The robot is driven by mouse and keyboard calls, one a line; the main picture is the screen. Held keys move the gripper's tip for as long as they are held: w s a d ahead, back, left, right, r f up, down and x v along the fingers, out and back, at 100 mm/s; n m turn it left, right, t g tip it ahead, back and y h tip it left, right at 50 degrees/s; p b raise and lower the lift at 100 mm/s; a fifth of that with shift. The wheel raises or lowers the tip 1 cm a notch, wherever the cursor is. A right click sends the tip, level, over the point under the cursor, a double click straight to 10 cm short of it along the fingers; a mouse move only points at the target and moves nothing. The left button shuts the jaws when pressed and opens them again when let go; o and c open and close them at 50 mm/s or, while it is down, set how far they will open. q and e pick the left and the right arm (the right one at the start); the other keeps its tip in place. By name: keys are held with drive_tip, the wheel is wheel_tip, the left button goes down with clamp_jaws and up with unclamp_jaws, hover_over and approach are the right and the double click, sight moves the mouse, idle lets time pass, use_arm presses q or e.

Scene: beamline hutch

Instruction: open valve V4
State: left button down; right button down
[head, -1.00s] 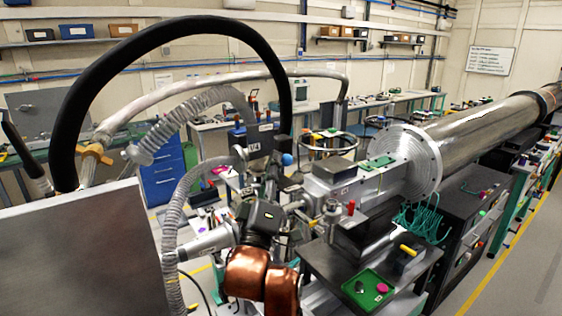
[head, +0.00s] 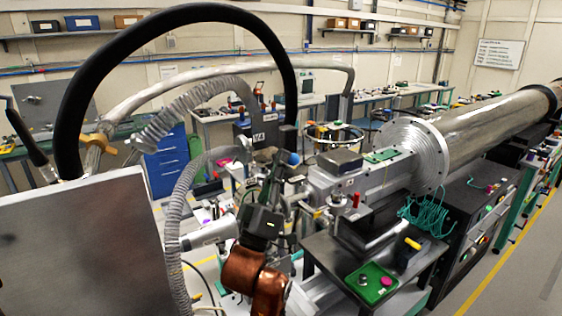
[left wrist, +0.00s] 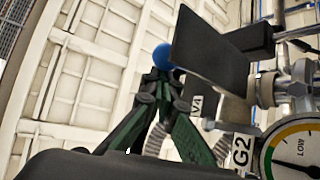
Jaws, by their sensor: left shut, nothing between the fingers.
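Valve V4 is marked by a white V4 tag (head: 257,137) on a dark body in the middle of the head view. The tag also shows in the left wrist view (left wrist: 197,105). A blue ball knob (head: 292,158) is close to the tag; in the left wrist view the knob (left wrist: 162,55) shows just beyond my fingertips, beside a dark flat plate (left wrist: 210,55). My left gripper (left wrist: 158,80) is shut and empty, its dark green fingers converging just below the knob. I cannot tell whether they touch it. My right gripper is not in view.
A G2 tag (left wrist: 240,152) and round gauge (left wrist: 295,152) sit close at right in the wrist view. A ribbed hose (head: 175,215) and black arched hose (head: 180,12) stand left of my arm. A green tray (head: 370,283) lies at front right.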

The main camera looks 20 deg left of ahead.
use_arm(q)
wheel_tip(320, 180, up, 4)
drive_tip(key=s+a+f+p, duration=0.1)
drive_tip(key=a+p, duration=0.1)
drive_tip(key=p, duration=0.2)
drive_tip(key=b+v, duration=0.1)
drive_tip(key=v, duration=0.9)
drive_tip(key=shift+a, duration=0.15)
drive_tip(key=shift+s, duration=0.1)
